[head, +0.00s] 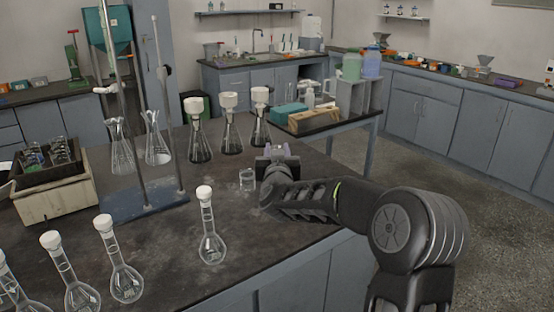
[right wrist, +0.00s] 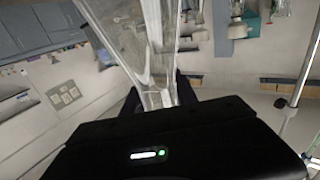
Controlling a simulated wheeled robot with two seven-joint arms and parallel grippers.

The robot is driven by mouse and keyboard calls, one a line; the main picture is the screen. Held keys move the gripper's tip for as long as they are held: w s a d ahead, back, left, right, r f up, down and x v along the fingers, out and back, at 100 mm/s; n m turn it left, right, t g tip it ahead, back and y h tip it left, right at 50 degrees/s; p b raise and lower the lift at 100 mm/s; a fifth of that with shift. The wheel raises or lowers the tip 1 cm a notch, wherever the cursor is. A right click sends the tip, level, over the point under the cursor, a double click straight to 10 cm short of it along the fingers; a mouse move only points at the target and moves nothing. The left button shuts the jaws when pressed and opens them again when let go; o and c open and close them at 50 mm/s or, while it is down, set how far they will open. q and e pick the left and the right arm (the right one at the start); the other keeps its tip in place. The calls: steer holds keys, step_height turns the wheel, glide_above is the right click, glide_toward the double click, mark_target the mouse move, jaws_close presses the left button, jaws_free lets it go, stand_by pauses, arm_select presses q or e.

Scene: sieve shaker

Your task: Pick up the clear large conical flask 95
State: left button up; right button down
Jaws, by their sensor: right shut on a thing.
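My right gripper (head: 278,152) is over the right part of the dark bench. It is shut, and the right wrist view shows a clear, tapering glass vessel (right wrist: 155,50) between its fingers (right wrist: 160,100). This looks like a clear conical flask; its top end is cut off by the frame edge, and I cannot make it out in the head view. Two clear open conical flasks stand by the metal stand, one at the left (head: 122,155) and one beside it (head: 157,148). My left gripper is not in view.
Several white-stoppered conical flasks (head: 230,135) stand behind the gripper's left. A small clear glass (head: 247,180) is just left of the gripper. White-capped round flasks (head: 211,245) line the front. The metal stand (head: 140,195) and a beige crate (head: 55,205) are at left.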

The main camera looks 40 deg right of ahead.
steer(key=shift+r, duration=1.65)
